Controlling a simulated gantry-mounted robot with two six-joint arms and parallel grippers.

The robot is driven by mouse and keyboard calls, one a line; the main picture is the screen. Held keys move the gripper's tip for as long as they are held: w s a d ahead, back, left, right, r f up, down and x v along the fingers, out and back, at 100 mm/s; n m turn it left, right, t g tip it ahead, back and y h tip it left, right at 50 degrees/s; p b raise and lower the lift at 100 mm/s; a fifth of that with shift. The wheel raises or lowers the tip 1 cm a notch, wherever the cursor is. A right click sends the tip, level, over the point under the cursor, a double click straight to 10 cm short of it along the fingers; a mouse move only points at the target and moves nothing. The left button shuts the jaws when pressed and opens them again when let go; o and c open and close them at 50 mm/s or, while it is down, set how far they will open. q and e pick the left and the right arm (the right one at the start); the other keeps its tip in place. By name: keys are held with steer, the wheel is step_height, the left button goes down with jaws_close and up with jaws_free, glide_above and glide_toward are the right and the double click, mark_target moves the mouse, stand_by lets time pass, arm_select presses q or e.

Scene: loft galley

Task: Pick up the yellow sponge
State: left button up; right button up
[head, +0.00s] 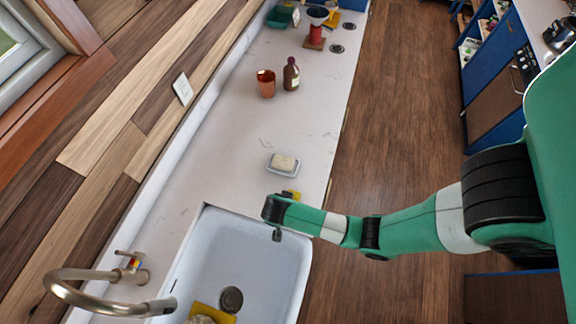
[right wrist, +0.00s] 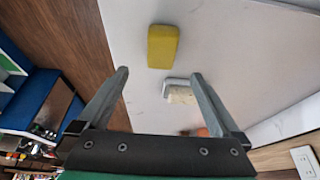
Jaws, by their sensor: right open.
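The yellow sponge (head: 291,195) lies on the white counter between the sink and a soap dish in the head view, partly hidden by my right gripper (head: 275,219). In the right wrist view the whole yellow sponge (right wrist: 162,46) shows, beyond the fingertips and apart from them. My right gripper (right wrist: 160,78) is open and empty, its two fingers spread. In the head view it hangs over the sink's edge, next to the sponge. My left gripper is in neither view.
The soap dish (head: 283,170) with a pale bar stands just behind the sponge. The sink (head: 212,235) holds a yellow item (head: 212,313), cut off by the frame. A copper cup (head: 266,84) and brown bottle (head: 291,75) stand farther back. The counter between is clear.

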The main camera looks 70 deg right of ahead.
steer(key=shift+w+d+f+b, duration=0.15)
steer(key=shift+f+b, duration=0.15)
steer(key=shift+f, duration=0.15)
steer(key=b+x, duration=0.1)
steer(key=x, duration=0.3)
steer(key=shift+d+f, duration=0.15)
steer(key=shift+f, duration=0.15)
steer(key=shift+d+f, duration=0.25)
steer(key=shift+f, duration=0.25)
steer(key=b+x, duration=0.2)
steer(key=x, duration=0.3)
steer(key=shift+f, duration=0.1)
steer(key=c, duration=1.5)
